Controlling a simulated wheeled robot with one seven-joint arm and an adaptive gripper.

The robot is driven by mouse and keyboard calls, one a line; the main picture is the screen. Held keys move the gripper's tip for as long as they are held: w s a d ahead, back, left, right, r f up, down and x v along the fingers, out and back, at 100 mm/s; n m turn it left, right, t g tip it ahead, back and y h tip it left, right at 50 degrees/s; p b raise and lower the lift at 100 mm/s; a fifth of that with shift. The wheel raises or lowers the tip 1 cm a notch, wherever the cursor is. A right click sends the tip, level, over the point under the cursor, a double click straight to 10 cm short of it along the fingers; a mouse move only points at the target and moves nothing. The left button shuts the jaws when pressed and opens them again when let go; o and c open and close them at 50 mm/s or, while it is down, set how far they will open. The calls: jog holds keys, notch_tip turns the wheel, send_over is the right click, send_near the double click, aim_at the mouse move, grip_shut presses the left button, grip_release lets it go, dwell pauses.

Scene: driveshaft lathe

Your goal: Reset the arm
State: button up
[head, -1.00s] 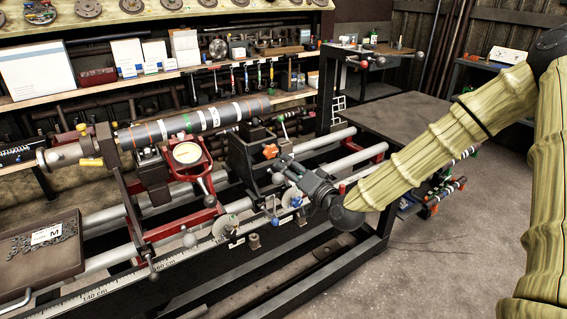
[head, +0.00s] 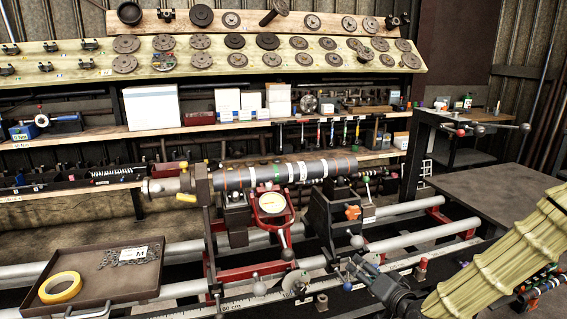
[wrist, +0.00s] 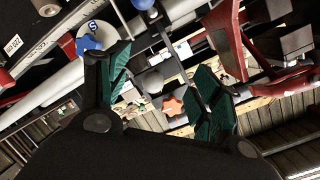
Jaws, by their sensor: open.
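My arm, in a pale yellow-green sleeve, enters at the lower right of the head view. My gripper (head: 362,270) is at the front of the lathe bench, beside the black block (head: 335,225) with the orange star knob (head: 352,212). In the wrist view my gripper (wrist: 163,78) is open, its two green-padded fingers wide apart with nothing held between them. The orange knob (wrist: 173,106) and a blue knob (wrist: 88,43) show beyond the fingers. Whether the fingers touch anything is unclear.
A brown tray (head: 100,288) holds yellow tape (head: 60,287) and small metal parts. Shelves fill the back. A grey table (head: 480,195) at right is bare.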

jog(key=s+a+f+n+g+h, duration=0.15)
jog(key=s+f+g, duration=0.25)
jog(key=s+f, duration=0.65)
jog(key=s+a+f+n+g, duration=0.2)
jog(key=s+f+g, duration=0.2)
jog(key=s+f, duration=0.65)
jog(key=s+f+n+g+h, duration=0.1)
jog(key=s+f+g, duration=0.2)
jog(key=s+f, duration=0.3)
jog(key=s+d+f+n+g+h, duration=0.1)
jog(key=s+f, duration=0.5)
jog(key=s, duration=0.8)
jog(key=g+h, duration=0.1)
jog(key=g, duration=0.1)
jog(key=shift+d+f+g+p, duration=0.15)
jog(key=shift+d+g+p, duration=0.15)
jog(key=shift+p, duration=0.1)
